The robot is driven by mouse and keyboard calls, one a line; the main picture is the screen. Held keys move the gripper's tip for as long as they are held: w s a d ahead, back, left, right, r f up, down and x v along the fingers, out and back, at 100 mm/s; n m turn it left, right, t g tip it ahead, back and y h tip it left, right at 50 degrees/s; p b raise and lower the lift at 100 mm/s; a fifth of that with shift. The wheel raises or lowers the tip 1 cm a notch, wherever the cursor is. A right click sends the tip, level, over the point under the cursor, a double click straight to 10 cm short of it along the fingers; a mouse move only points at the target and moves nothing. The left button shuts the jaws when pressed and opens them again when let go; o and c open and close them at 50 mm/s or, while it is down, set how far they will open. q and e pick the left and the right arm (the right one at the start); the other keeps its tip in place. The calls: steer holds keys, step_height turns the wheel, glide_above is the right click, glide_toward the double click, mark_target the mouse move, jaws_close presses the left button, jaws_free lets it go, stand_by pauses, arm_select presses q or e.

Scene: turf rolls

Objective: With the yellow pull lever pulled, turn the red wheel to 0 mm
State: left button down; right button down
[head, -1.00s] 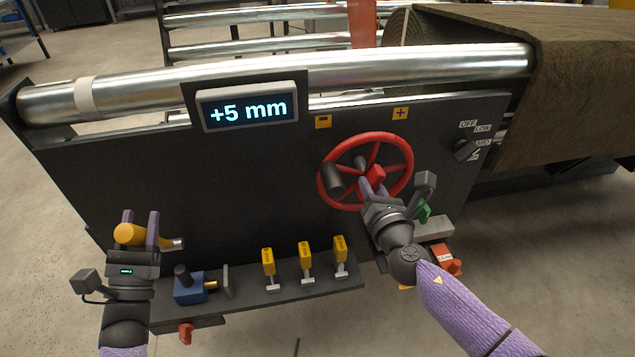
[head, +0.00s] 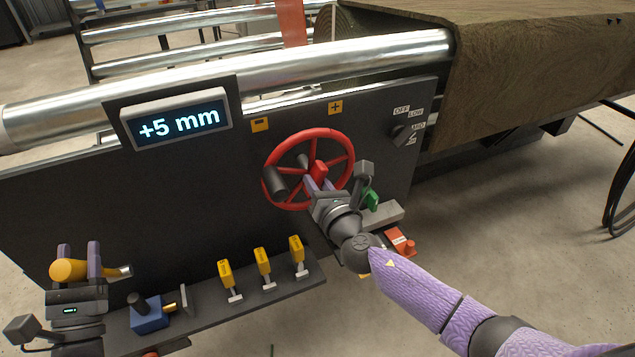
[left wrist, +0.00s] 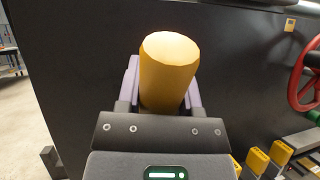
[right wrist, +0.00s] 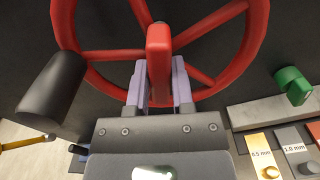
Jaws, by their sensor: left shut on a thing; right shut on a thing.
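The yellow pull lever (head: 70,270) sticks out at the lower left of the dark panel. My left gripper (head: 80,265) is shut on its yellow grip, which also fills the middle of the left wrist view (left wrist: 168,75). The red wheel (head: 347,146) is on the right part of the panel, with a dark handle (head: 275,182) at its left side. My right gripper (head: 318,183) is shut on a red block-like part (right wrist: 159,60) in front of the wheel's middle. The display (head: 178,122) reads +5 mm.
Minus (head: 260,125) and plus (head: 335,107) tags sit above the wheel. A selector knob (head: 402,134) is at the right. A ledge below holds a blue device (head: 150,312) and several yellow-tagged pieces (head: 226,272). A turf roll (head: 530,50) lies behind right.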

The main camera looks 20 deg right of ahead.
steer(key=shift+a+f, duration=0.1)
steer(key=shift+f, duration=0.1)
steer(key=c, duration=0.5)
jaws_free()
steer(key=shift+r, duration=0.1)
steer(key=s, duration=1.2)
steer(key=shift+d, duration=0.2)
